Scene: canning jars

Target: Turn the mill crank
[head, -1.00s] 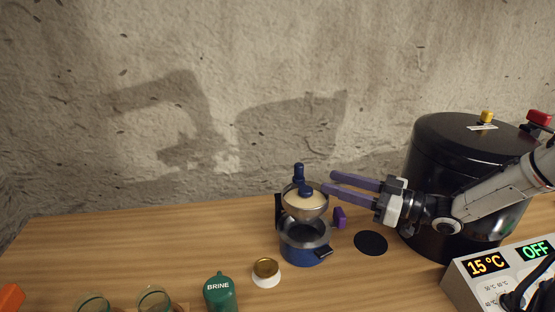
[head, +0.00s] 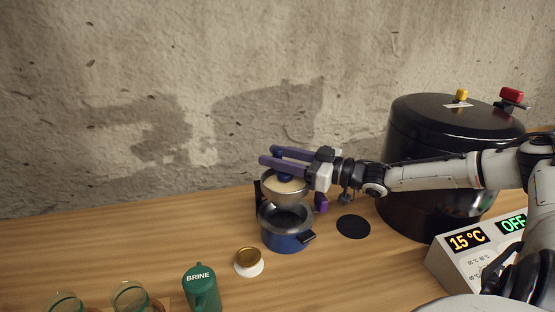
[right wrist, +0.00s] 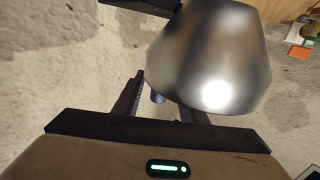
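The mill has a silver hopper (head: 285,195) with cream-coloured contents, above a blue pot (head: 287,239). The crank's blue hub (head: 285,177) is at the hopper's top, and its upright blue knob (head: 278,153) shows between the purple fingers of my right gripper (head: 268,156). In the right wrist view the silver hopper (right wrist: 212,60) covers part of one finger. My right gripper (right wrist: 158,105) is open there, its fingers on either side of the blue knob (right wrist: 158,97), with gaps visible. My left gripper is out of view.
A large black canner (head: 440,125) stands at right behind my right arm, with a control box (head: 468,242) before it. A black disc (head: 353,226), a gold-lidded white jar (head: 248,262), a green brine bottle (head: 201,287) and glass jars (head: 130,297) are on the table (head: 120,245).

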